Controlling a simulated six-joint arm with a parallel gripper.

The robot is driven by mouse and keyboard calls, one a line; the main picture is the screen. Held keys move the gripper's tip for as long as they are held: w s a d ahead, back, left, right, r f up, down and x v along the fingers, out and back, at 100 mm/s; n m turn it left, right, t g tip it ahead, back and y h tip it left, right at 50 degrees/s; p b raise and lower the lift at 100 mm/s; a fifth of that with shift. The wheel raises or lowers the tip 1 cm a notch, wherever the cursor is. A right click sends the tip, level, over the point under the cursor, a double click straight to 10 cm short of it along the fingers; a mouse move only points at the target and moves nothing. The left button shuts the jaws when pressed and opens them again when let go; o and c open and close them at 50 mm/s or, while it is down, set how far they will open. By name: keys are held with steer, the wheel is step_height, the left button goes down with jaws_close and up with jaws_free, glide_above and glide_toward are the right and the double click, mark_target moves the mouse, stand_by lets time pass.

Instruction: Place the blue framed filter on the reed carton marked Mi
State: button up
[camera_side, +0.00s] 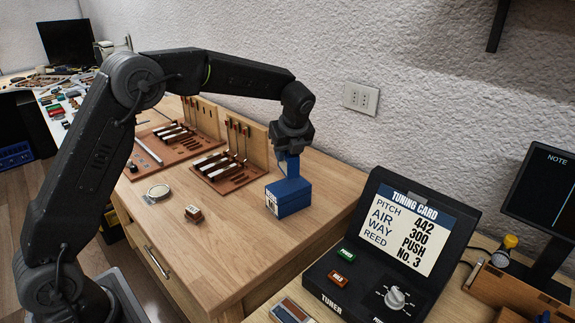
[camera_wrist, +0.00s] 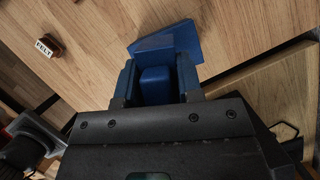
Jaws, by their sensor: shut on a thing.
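A blue box (camera_side: 288,197) with a white label on its left face stands at the right of the wooden bench; I cannot read the label. My gripper (camera_side: 289,160) points down just above it. In the wrist view, my gripper (camera_wrist: 155,85) is shut on a blue block-like piece (camera_wrist: 155,86) between blue jaws, with a flat blue surface (camera_wrist: 168,44) just beyond. I cannot tell whether this piece is joined to the box or only near it.
Brown racks with key pieces (camera_side: 222,170) stand behind and left. A small block marked FELT (camera_wrist: 48,46) and a round pale disc (camera_side: 158,192) lie on the bench. A tuner with a tuning card (camera_side: 405,232) is at right. The front middle of the bench is clear.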

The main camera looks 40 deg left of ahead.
mark_target(288, 165)
steer(key=shift+f, duration=2)
steer(key=shift+f, duration=0.2)
steer(key=o, duration=0.9)
steer(key=shift+o, duration=0.2)
steer(key=v, duration=1.2)
steer(key=shift+d+r, duration=0.15)
steer(key=shift+r, duration=0.05)
